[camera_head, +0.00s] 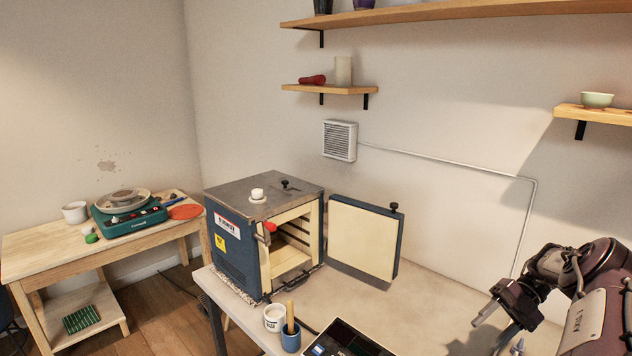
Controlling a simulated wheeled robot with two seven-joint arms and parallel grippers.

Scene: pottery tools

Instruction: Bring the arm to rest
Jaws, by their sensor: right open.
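My right arm comes in from the right edge. Its right gripper (494,330) is open, with nothing seen between its fingers, above the right part of the grey table (430,297). It is apart from the kiln (237,252), which stands on the table to its left. The kiln door (362,241) is swung open to the right, towards my right arm, with a clear gap between them. A red object (270,227) shows at the kiln's opening; how it is supported is unclear. My left gripper is not in view.
A white jar (274,318), a blue cup (290,338) with a wooden handle and a dark panel (345,340) stand at the table's front. A wooden bench (40,245) holds a green pottery wheel (128,218). A shelf (600,115) with a bowl hangs above my right arm.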

